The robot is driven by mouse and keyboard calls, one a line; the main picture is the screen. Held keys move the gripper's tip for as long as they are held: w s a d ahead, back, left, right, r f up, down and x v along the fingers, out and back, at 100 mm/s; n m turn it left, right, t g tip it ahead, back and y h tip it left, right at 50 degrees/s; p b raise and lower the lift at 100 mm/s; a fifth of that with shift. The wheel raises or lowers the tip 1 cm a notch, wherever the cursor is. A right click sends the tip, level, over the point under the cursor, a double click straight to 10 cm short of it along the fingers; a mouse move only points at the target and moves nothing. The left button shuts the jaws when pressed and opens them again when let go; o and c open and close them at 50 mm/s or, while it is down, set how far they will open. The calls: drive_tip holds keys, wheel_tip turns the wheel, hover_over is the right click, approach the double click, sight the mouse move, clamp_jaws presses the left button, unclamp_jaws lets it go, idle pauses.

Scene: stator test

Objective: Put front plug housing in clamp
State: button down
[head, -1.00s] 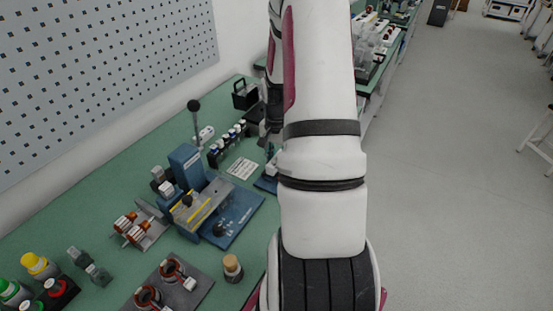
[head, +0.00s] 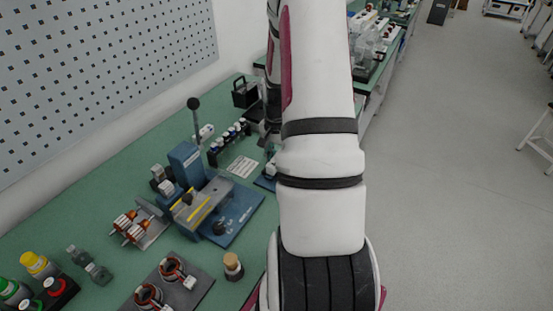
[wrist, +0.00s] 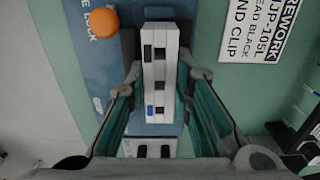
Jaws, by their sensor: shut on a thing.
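In the wrist view my gripper (wrist: 160,78) is shut on a white plug housing (wrist: 160,65) with a row of dark square openings and one blue patch. The housing lies lengthwise between the fingertips. Below and around it is a blue plate (wrist: 88,52) with white lettering that reads partly "LOCK" and an orange round knob (wrist: 104,21), apparently the clamp's base. The clamp's jaws are mostly hidden behind the housing and fingers, so I cannot tell whether the housing touches them.
A white part with dark slots (wrist: 150,148) lies near the lower wrist view. A printed card (wrist: 262,28) lies at right on the green bench.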

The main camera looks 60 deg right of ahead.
drive_tip(key=shift+s+a+f, duration=0.1)
drive_tip(key=shift+f, duration=0.2)
